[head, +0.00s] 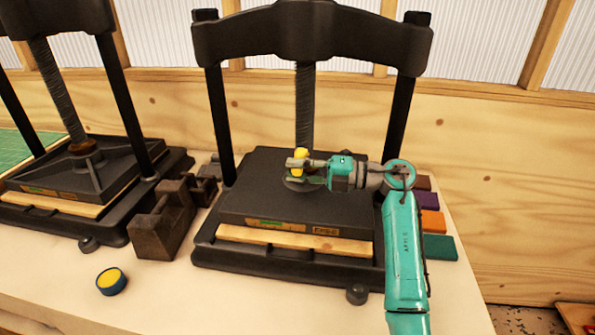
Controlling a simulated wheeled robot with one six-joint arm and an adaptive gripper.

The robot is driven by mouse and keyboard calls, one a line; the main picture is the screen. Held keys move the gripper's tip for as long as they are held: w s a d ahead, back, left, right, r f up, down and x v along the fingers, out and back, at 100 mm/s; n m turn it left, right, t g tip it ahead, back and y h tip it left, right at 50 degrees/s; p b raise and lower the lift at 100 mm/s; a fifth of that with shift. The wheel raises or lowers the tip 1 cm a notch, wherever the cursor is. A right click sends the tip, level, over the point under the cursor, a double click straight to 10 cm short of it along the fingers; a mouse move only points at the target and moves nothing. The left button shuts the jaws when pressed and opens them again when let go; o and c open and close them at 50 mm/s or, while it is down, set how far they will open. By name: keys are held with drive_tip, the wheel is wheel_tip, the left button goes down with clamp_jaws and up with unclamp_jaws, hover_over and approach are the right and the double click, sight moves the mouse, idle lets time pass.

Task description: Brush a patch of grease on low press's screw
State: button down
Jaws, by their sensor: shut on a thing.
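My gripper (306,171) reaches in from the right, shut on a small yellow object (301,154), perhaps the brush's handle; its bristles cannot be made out. The gripper is in front of the lower end of the dark threaded screw (304,105) of the middle press (310,35). Whether the held object touches the screw cannot be told. The screw's foot is partly hidden behind the gripper. A second press (60,15) stands at the left with its own screw (58,90). A round blue tin with yellow contents (111,281) sits on the bench at the front left.
Dark brown metal blocks (165,225) stand between the presses. Black posts (406,90) flank the middle screw. Several coloured blocks (432,222) lie right of the press, behind my arm. The bench (170,300) is clear around the tin.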

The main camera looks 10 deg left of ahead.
sight(299, 156)
drive_tip(key=shift+w, duration=0.6)
drive_tip(key=shift+r, duration=0.1)
drive_tip(key=shift+s+r, duration=0.1)
drive_tip(key=shift+r, duration=6.05)
drive_tip(key=shift+f, duration=6.2)
drive_tip(key=shift+r, duration=6.25)
drive_tip(key=shift+f, duration=3.3)
